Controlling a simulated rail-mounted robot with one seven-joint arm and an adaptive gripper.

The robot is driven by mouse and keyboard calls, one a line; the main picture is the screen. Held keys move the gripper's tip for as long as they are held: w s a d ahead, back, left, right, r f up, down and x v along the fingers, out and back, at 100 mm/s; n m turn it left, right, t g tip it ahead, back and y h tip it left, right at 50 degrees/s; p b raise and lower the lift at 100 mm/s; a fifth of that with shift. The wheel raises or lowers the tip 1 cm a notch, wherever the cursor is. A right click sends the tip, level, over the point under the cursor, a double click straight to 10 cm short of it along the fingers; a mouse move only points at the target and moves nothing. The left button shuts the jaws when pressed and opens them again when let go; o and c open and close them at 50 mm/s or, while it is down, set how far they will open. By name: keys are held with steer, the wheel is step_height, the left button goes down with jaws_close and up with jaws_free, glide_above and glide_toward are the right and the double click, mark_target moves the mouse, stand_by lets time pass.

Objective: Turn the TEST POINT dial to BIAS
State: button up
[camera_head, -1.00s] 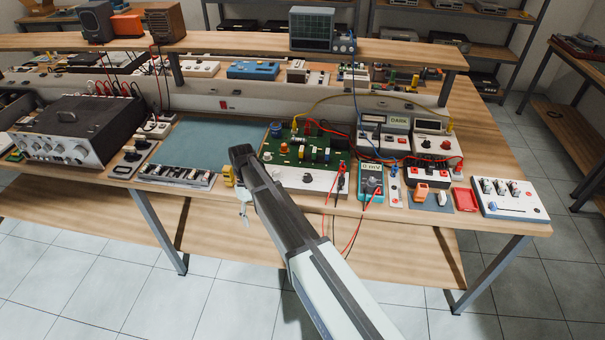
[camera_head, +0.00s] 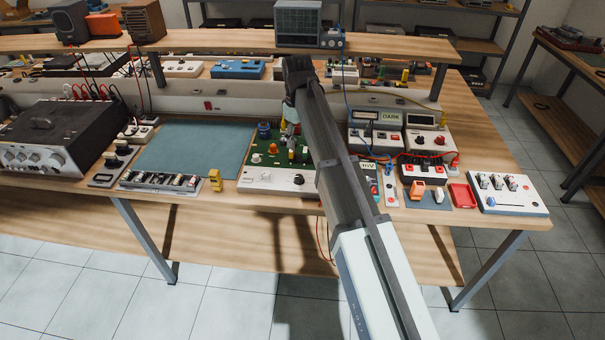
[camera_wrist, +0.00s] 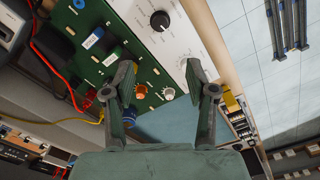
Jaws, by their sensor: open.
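A black dial (camera_wrist: 160,20) with marks around it sits on a white panel (camera_wrist: 185,45) at the top of the wrist view; its lettering is too small to read. In the head view the black dial (camera_head: 299,180) is on the front panel of the green circuit board unit (camera_head: 256,172), left of my arm. My gripper (camera_wrist: 160,74) is open and empty above the green board, its fingers pointing toward the panel. The dial lies beyond the fingertips, apart from them. In the head view my gripper (camera_head: 287,126) is over the board's back part, and my arm covers the board's right side.
A teal mat (camera_head: 195,150) at the left is clear. Meters (camera_head: 377,125) stand to the right, and a shelf (camera_head: 220,42) runs behind.

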mark_target(299, 176)
step_height(299, 176, down, 16)
steer(key=p, duration=0.3)
steer(key=shift+r+p, duration=0.25)
steer(key=shift+p, duration=0.05)
jaws_close()
